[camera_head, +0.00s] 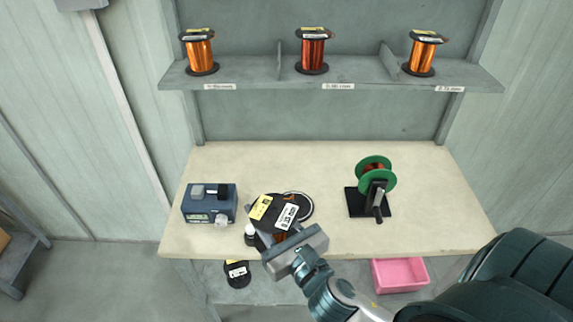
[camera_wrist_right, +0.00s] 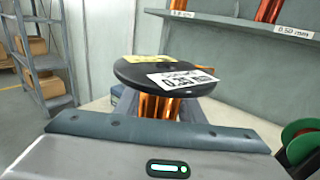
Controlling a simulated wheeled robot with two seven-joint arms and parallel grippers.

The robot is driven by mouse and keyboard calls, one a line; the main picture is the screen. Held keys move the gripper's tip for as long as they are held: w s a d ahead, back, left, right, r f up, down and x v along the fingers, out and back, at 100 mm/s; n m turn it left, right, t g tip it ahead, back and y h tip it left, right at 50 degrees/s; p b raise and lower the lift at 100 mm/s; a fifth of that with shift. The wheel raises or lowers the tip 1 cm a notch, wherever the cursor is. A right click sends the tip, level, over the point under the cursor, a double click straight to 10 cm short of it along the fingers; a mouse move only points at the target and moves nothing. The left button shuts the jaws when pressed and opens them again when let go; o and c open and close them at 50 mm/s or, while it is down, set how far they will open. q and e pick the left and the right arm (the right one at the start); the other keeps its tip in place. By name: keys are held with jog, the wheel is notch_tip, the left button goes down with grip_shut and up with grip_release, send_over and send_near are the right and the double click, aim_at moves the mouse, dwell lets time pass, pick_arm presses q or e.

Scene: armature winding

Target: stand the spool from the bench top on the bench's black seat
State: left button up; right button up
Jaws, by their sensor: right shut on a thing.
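The spool (camera_head: 268,208), with black flanges, copper wire and yellow and white labels, is held over the front middle of the bench top (camera_head: 330,165). My right gripper (camera_head: 277,238) is shut on it from the front. In the right wrist view the spool (camera_wrist_right: 150,72) stands roughly upright between the jaws, its copper winding partly showing. The black seat (camera_head: 306,207), a round disc with a pale ring, lies just behind and right of the spool, which hides much of it. Whether the spool's bottom touches the bench or seat is hidden. My left gripper is out of view.
A blue device (camera_head: 209,204) stands to the left, and a small white-capped bottle (camera_head: 250,235) is close by the spool. A green reel on a black stand (camera_head: 375,180) is to the right. Three spools stand on the shelf (camera_head: 345,80). A pink bin (camera_head: 400,275) is below.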

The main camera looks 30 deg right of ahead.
jog(key=w+d+f+p, duration=0.1)
jog(key=w+d+f, duration=0.2)
jog(key=w+d, duration=0.4)
jog(key=w+d+f, duration=0.3)
jog(key=w+d, duration=0.5)
jog(key=shift+p, duration=0.4)
